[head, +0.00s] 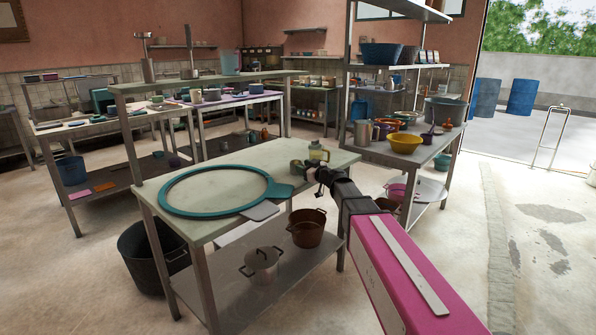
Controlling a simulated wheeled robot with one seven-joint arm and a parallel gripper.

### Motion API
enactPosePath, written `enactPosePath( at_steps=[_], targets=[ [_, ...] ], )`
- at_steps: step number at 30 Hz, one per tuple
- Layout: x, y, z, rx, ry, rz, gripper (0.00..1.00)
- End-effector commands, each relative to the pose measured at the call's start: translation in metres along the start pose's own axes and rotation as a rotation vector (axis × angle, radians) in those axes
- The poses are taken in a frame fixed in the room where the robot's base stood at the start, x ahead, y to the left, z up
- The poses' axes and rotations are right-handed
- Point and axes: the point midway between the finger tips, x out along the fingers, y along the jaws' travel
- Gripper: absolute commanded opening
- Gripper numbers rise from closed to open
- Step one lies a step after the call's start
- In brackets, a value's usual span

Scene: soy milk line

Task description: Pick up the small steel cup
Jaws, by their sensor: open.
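My gripper (311,176) is dark and sits low over the right end of the pale-topped table (222,172). It is open, but its fingers are small and partly hidden by my arm. A small greyish cup-like thing (297,165) shows just left of the fingers; I cannot tell whether it is the small steel cup, or whether the gripper touches it. A steel-coloured vessel (363,133) stands upright on the table at the right, apart from my gripper.
A yellow-green lidded pot (318,152) stands just behind my gripper. A large teal ring (164,200) lies on the pale table. A brown pot (306,228) and a lidded grey pot (262,262) stand on its lower shelf. A yellow bowl (404,143) is on the right table.

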Motion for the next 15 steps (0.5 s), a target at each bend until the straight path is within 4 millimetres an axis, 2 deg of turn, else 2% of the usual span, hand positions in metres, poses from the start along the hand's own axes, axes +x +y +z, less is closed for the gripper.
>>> enactPosePath(
  at_steps=[7,8,9,11,12,15],
  targets=[
    [0.0036,0.0000,-0.0001,0.001,0.000,0.000,0.44],
    [0.0036,0.0000,-0.0001,0.001,0.000,0.000,0.38],
    [0.0035,0.0000,-0.0001,0.001,0.000,0.000,0.24],
    [0.0035,0.0000,-0.0001,0.001,0.000,0.000,0.05],
    [0.0035,0.0000,-0.0001,0.001,0.000,0.000,0.00],
    [0.0034,-0.0001,0.0000,0.001,0.000,0.000,0.00]
  ],
)
